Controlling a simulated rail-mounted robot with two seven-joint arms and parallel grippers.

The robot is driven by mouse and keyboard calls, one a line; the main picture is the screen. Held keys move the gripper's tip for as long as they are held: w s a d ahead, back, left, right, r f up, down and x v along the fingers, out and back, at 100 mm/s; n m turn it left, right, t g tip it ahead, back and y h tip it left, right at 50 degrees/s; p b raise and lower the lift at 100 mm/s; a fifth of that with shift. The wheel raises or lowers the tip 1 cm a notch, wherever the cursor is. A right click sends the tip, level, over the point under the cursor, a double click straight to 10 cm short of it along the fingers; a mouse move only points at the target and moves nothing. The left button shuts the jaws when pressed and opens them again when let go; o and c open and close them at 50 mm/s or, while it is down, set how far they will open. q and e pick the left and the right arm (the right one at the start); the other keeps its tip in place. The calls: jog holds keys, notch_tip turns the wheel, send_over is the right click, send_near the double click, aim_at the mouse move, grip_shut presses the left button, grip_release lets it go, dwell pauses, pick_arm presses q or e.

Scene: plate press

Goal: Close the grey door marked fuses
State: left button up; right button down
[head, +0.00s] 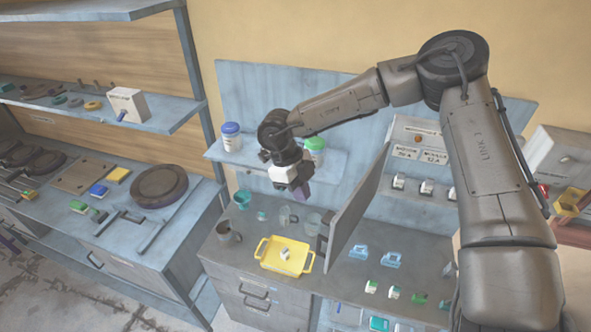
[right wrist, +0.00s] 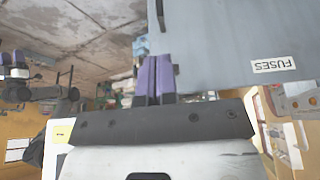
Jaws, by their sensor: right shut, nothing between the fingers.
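The grey door (head: 358,208) stands open, sticking out from the grey cabinet (head: 425,142) on the back panel. In the right wrist view the door (right wrist: 225,38) fills the upper right, with a white label reading FUSES (right wrist: 274,65), upside down. My right gripper (head: 302,197) has its purple fingers together and empty. It is just left of the door, on the door's outer side. In the right wrist view the fingertips (right wrist: 155,62) are close beside the door's edge; I cannot tell whether they touch. My left gripper is not in view.
Below stand a yellow tray (head: 262,248) with a small white item, a mug (head: 228,233) and cups. Blue clips (head: 391,260) and small coloured parts lie right of the door. A small shelf with jars (head: 231,136) is behind the gripper. My right arm passes before the cabinet.

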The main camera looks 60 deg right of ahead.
aim_at(352, 202)
jog(key=s+p, duration=0.1)
jog(key=s+f+p, duration=0.1)
jog(key=s, duration=0.2)
jog(key=shift+s+f+p, duration=0.25)
jog(key=shift+s+p, duration=0.05)
jog(key=shift+p, duration=0.1)
